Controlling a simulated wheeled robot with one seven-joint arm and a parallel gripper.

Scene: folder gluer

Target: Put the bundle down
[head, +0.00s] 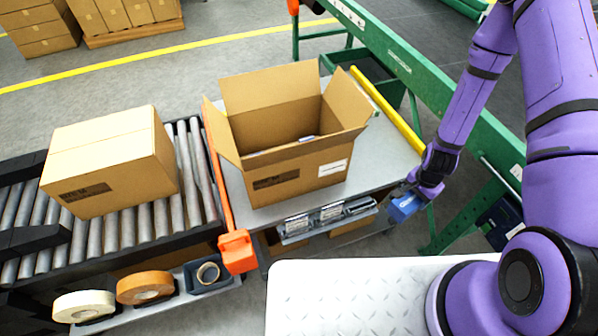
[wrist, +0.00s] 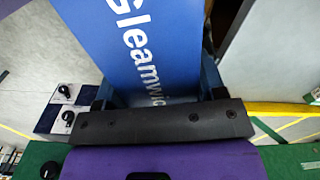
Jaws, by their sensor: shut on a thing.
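The bundle (head: 405,208) is blue, and it also shows in the wrist view (wrist: 140,45) with white lettering that reads "Gleamwi", cut off by my gripper. My gripper (head: 415,192) is shut on the bundle. In the head view it holds the bundle off the right front corner of the grey table (head: 378,170), beyond the table's edge. An open cardboard box (head: 290,185) stands upright on the table to the left, its flaps spread. A little of some pale and bluish contents (head: 307,138) shows inside it; the rest is hidden by the walls.
A closed carton (head: 110,160) sits on the roller conveyor (head: 190,165) at left. An orange bar (head: 217,185) stands between conveyor and table. A tray with small devices (head: 328,219) hangs at the table's front. A green machine frame (head: 420,75) and yellow rail (head: 388,112) lie behind and right.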

